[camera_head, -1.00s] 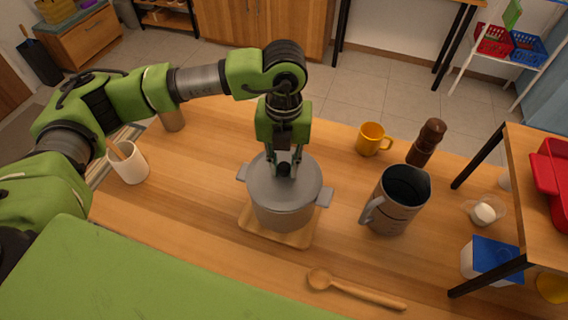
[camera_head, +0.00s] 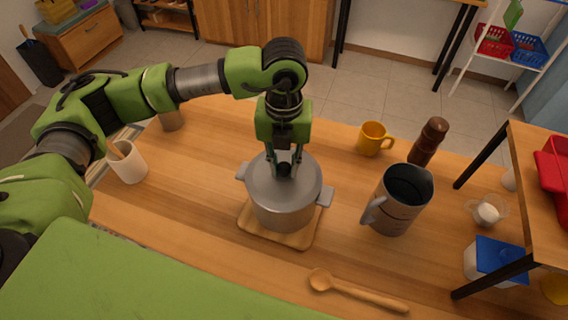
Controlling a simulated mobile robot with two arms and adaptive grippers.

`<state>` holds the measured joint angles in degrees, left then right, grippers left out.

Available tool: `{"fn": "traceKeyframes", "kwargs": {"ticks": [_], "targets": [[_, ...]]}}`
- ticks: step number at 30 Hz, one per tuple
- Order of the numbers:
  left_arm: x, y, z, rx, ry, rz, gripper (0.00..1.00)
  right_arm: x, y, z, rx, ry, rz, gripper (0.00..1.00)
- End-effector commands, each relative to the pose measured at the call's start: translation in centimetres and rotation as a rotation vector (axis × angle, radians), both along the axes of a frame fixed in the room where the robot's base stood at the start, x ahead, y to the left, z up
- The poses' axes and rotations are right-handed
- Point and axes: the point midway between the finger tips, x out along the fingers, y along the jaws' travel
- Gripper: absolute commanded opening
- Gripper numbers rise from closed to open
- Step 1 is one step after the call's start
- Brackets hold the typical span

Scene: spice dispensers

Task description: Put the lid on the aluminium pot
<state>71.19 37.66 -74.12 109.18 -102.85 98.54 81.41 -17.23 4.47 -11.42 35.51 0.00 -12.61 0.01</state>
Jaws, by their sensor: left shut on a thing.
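The aluminium pot (camera_head: 284,213) stands on a wooden board (camera_head: 262,233) on the table, with a handle on each side. The grey lid (camera_head: 262,184) lies over the top of the pot, and I see no clear gap between them. My left gripper (camera_head: 284,171) points straight down over the lid's middle. Its fingers are shut on the lid's knob, which is mostly hidden by the fingers. My right gripper is not in view.
A grey pitcher (camera_head: 397,203) stands just right of the pot. A yellow mug (camera_head: 374,139) and a brown mill (camera_head: 428,141) are behind it. A wooden spoon (camera_head: 358,291) lies in front. A white cup (camera_head: 128,163) is at left. A shelf (camera_head: 528,178) stands at right.

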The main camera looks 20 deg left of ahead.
Motion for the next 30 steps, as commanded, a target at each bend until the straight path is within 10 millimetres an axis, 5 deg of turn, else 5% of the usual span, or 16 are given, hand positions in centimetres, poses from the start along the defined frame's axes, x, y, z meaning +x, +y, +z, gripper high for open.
{"fn": "traceKeyframes", "kwargs": {"ticks": [11,12,14,22,24,30], "targets": [[0.0,-0.03,-0.31,0.0,-0.001,0.0,0.0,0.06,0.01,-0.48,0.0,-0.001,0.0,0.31],[0.0,-0.02,-0.31,0.0,0.0,0.0,0.23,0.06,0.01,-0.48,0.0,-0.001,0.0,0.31],[0.0,-0.02,-0.31,0.0,0.0,0.0,0.39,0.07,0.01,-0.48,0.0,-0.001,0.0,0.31],[-0.01,-0.01,-0.33,0.0,0.0,0.0,0.4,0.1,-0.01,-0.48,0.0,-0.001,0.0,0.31],[-0.02,0.0,-0.36,0.0,0.0,0.0,0.57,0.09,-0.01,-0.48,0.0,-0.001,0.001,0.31],[-0.02,0.0,-0.36,0.0,0.0,0.0,0.57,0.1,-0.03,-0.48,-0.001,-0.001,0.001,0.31]]}}
